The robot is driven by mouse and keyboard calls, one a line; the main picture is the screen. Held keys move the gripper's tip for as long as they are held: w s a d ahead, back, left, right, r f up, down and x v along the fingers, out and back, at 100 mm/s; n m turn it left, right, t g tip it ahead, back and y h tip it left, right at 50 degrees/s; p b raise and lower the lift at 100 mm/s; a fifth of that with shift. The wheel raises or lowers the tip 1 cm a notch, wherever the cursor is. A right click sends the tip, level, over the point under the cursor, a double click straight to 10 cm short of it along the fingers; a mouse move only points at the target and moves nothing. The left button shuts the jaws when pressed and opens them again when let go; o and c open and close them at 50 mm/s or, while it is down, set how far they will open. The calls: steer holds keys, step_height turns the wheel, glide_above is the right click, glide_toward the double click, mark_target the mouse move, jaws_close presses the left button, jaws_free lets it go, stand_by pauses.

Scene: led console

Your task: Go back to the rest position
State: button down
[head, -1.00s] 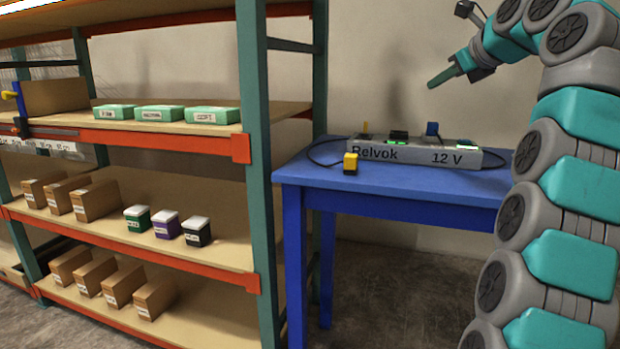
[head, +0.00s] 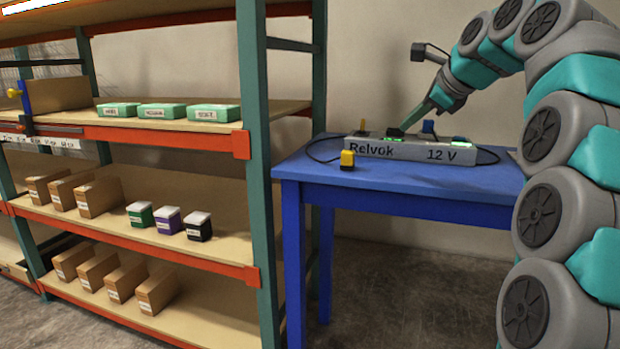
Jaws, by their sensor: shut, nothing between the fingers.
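My gripper (head: 407,124) is shut and empty. It points down and to the left, with its fingertips just above or behind the grey console near the black plug (head: 395,133); I cannot tell whether they touch. The console (head: 400,150), marked "Relvok" and "12 V", stands on the blue table (head: 390,181). It has green lights, a blue plug (head: 428,128) and a small yellow piece on its top. A yellow and black block (head: 347,160) lies on the table in front of the console's left end.
A shelf rack (head: 251,160) stands left of the table, holding green boxes (head: 160,110), brown cartons (head: 98,197) and several small lidded boxes (head: 168,219). Dark cables run from both ends of the console. The table's front strip is clear.

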steer(key=s+a+f+n+g+h, duration=0.1)
steer(key=s+a+f+n+g, duration=0.25)
steer(key=s+f+n, duration=0.45)
steer(key=s+a+f+n+g, duration=0.3)
steer(key=s+a+f+n, duration=0.15)
steer(key=s+f, duration=0.7)
steer(key=s+d+f+n+g+h, duration=0.1)
steer(key=s+f+n, duration=0.4)
steer(key=s+f, duration=0.5)
steer(key=s+d+f+n+g+h, duration=0.1)
steer(key=s+f+n+g+h, duration=0.1)
steer(key=s+f+n, duration=0.3)
steer(key=s+f+g, duration=0.1)
steer(key=s+f, duration=0.3)
steer(key=s, duration=0.7)
steer(key=shift+s+d+f, duration=0.2)
steer(key=shift+d+f, duration=0.1)
steer(key=shift+f, duration=0.05)
steer(key=shift+g, duration=0.25)
